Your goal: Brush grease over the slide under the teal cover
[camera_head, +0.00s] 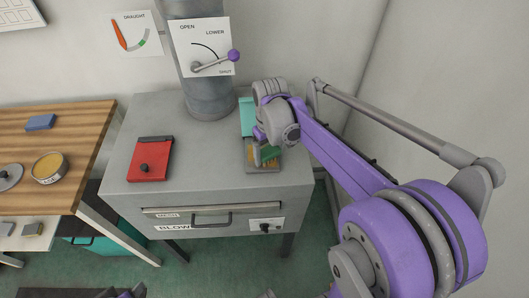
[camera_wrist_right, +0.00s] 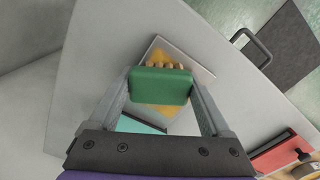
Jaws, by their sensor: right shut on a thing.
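My right gripper (camera_wrist_right: 160,92) is shut on the green brush (camera_wrist_right: 160,86), which has tan bristles at its far end. The brush (camera_head: 266,153) is over the slide (camera_head: 262,169), a grey plate at the right of the grey cabinet top. Yellow grease shows on the slide on both sides of the brush in the right wrist view (camera_wrist_right: 197,68). Whether the bristles touch the plate is hard to tell. The teal cover (camera_head: 247,112) stands behind the slide, off it, partly hidden by my right wrist. My left gripper is not identifiable.
A red cover (camera_head: 150,160) with a dark knob lies on the left of the cabinet top (camera_head: 205,160). A wooden table (camera_head: 75,140) at left bears an open tin of yellow grease (camera_head: 48,168), a round lid (camera_head: 9,177) and a blue block (camera_head: 40,122). A lever (camera_head: 213,63) stands behind.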

